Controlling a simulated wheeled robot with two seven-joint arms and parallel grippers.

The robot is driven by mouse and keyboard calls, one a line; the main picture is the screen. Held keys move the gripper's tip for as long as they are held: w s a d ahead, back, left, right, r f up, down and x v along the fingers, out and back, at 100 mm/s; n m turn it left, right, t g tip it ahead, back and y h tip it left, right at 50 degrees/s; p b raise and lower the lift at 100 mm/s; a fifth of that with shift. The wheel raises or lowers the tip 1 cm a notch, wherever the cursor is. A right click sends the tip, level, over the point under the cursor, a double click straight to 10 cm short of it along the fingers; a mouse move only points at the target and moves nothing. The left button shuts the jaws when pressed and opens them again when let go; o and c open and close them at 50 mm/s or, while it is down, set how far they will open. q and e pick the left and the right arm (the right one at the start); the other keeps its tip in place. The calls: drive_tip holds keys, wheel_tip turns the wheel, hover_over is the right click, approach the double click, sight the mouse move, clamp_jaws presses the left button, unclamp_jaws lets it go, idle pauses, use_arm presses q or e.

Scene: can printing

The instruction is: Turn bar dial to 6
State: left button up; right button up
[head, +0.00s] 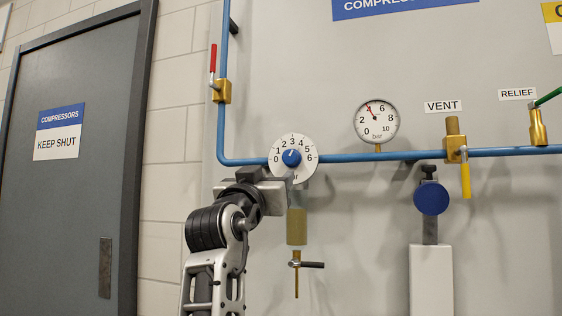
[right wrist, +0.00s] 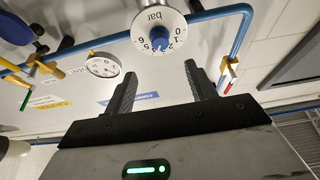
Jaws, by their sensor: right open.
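The bar dial (head: 308,168) is a white round plate marked 0 to 6, with a blue knob (head: 291,158) at its centre. It is mounted on the blue pipe. The knob's small mark seems to point up near 3, but it is too small to be sure. My right gripper (head: 284,181) is just below the dial and covers part of its lower edge. In the right wrist view the dial (right wrist: 174,20) appears upside down, beyond the two spread fingers (right wrist: 160,74). Nothing is between them. My left gripper is not in view.
A pressure gauge (head: 377,131) is right of the dial, its red needle near 4. A red-handled valve (head: 221,91) is on the left pipe. The vent valve (head: 455,140), relief valve (head: 538,128) and a blue disc (head: 432,198) are to the right. A grey door (head: 65,190) is at left.

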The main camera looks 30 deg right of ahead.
sight(289, 159)
drive_tip(key=p+x, duration=0.7)
drive_tip(key=x, duration=0.6)
drive_tip(key=shift+d, duration=0.1)
drive_tip(key=shift+w+d+r+p, duration=0.1)
drive_tip(key=shift+w+d+p, duration=0.2)
drive_tip(key=shift+p, duration=0.05)
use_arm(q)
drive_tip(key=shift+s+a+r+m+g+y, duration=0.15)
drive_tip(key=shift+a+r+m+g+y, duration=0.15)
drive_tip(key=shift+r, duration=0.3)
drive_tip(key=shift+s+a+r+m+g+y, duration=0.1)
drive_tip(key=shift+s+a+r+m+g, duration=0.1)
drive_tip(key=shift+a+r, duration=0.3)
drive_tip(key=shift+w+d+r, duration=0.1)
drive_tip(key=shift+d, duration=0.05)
use_arm(e)
drive_tip(key=c, duration=0.8)
